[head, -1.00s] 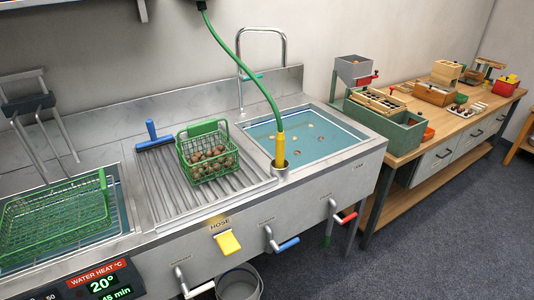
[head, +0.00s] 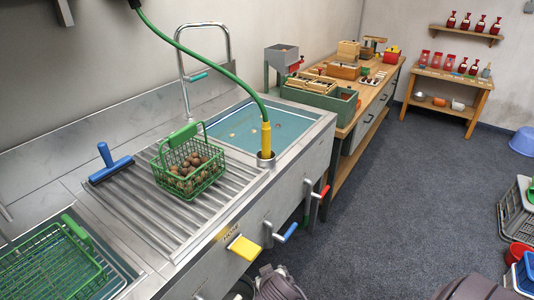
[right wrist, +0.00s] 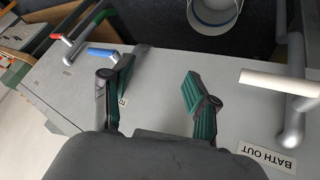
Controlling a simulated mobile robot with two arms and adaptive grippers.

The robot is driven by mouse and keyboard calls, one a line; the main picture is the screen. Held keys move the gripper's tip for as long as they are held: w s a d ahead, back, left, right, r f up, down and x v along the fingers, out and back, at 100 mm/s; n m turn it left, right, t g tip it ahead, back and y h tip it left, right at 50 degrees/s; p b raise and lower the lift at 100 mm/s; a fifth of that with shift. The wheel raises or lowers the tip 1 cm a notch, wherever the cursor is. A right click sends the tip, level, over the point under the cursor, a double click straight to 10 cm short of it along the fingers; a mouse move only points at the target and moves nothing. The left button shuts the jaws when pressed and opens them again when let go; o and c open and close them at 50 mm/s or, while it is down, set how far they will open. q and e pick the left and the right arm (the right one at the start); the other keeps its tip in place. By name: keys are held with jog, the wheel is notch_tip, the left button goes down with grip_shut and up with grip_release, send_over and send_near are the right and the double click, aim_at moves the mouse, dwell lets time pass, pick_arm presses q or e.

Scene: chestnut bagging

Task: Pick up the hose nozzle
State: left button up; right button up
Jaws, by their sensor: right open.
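The hose nozzle (head: 266,139) is yellow and stands upright in a round metal holder (head: 265,161) at the front edge of the sink unit, between the ribbed drainboard and the right basin. A green hose (head: 215,62) runs from its top up to the left. My right gripper (right wrist: 158,92) is open and empty in the right wrist view, facing the front panel of the sink unit. Part of it seems to show at the bottom of the head view, below and apart from the nozzle. The nozzle is not in the right wrist view. My left gripper is not in view.
A green wire basket of chestnuts (head: 188,167) stands on the drainboard (head: 130,205), beside a blue-handled tool (head: 110,163).

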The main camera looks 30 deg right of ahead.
notch_tip(320, 180, up, 9)
jog(key=d+m+t+h, duration=0.1)
jog(key=d+m, duration=0.1)
jog(key=m+t+h, duration=0.5)
jog(key=h, duration=0.2)
send_near(265, 136)
jog(key=p+x, duration=0.1)
jog(key=x, duration=0.5)
jog(key=shift+w+a, duration=0.2)
jog(key=p+x, duration=0.1)
jog(key=x, duration=0.4)
jog(key=shift+d+p, duration=0.4)
jog(key=shift+d, duration=0.05)
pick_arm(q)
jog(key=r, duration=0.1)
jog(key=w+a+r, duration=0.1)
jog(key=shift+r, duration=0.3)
pick_arm(e)
jog(key=shift+t, duration=0.3)
grip_shut()
